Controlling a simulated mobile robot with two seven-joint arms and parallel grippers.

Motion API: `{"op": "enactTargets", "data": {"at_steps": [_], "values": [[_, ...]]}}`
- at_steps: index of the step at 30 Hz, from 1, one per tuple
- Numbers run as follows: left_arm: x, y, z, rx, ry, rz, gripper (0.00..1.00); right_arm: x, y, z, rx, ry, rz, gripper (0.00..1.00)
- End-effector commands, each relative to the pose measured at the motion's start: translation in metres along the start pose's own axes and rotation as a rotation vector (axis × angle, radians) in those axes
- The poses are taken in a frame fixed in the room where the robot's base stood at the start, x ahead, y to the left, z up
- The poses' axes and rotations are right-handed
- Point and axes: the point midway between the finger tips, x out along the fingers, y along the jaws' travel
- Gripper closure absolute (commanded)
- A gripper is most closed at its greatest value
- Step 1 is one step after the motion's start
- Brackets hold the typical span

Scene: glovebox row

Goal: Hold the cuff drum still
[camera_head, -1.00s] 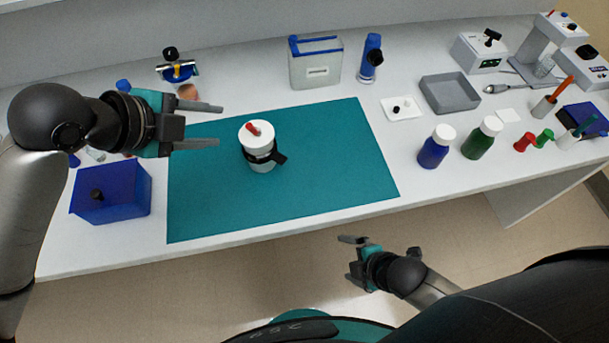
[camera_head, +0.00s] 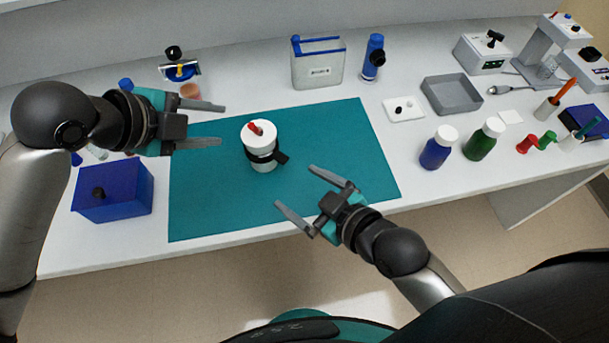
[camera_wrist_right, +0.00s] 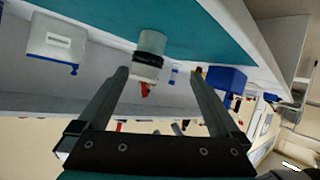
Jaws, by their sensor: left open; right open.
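The cuff drum (camera_head: 259,140) is a white cylinder with a black band, a dark side tab and a small red piece on top. It stands upright on the teal mat (camera_head: 330,130). It also shows in the right wrist view (camera_wrist_right: 149,55), between and beyond the fingers. My left gripper (camera_head: 222,125) is open and empty, to the left of the drum with its fingers pointing towards it. My right gripper (camera_head: 292,186) is open and empty over the mat's front edge, to the lower right of the drum. Neither gripper touches the drum.
A blue box (camera_head: 113,192) stands left of the mat. A clear container with a blue lid (camera_head: 318,65) and a blue bottle (camera_head: 373,58) stand behind. A grey tray (camera_head: 451,94), a blue jar (camera_head: 437,148) and a green jar (camera_head: 484,140) are at right. The mat around the drum is bare.

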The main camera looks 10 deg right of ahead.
Motion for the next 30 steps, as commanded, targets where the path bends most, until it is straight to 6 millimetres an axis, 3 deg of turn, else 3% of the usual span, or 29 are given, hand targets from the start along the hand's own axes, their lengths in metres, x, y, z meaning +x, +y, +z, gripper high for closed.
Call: {"op": "enactTargets", "data": {"at_steps": [4,11,30], "values": [[0.0,0.0,0.0,0.0,0.0,0.0,0.5,0.001,0.011,-0.012,0.153,0.046,0.039,0.0],[0.0,0.0,0.0,0.0,0.0,0.0,0.5,0.009,0.016,-0.018,0.221,0.066,0.054,0.0],[0.0,0.0,0.0,0.0,0.0,0.0,0.5,0.109,0.021,-0.024,0.216,0.065,0.052,0.0]]}}
